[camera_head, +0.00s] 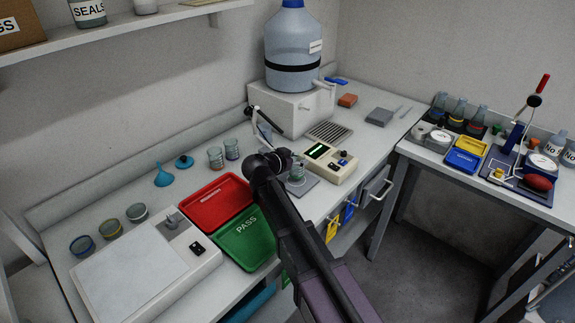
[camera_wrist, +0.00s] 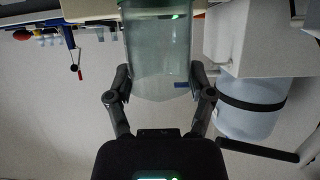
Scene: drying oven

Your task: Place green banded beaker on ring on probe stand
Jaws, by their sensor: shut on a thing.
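My gripper (camera_head: 287,164) is shut on a clear beaker (camera_wrist: 160,42), with one finger on each side of its wall in the wrist view. The beaker has a green tint and a green line near the top of that view. In the head view the beaker (camera_head: 297,174) shows partly behind my gripper, over or on a flat grey plate (camera_head: 306,188) beside a cream meter (camera_head: 330,163). I cannot tell whether the beaker touches the plate. A dark jointed arm (camera_head: 256,122) rises behind my gripper; I cannot make out a ring on it.
Two banded beakers (camera_head: 215,158) stand left of my gripper. A red tray (camera_head: 214,201) and a green PASS tray (camera_head: 245,240) lie in front. A large blue bottle (camera_head: 292,50) stands on a white box behind. A second table (camera_head: 420,152) at the right is crowded.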

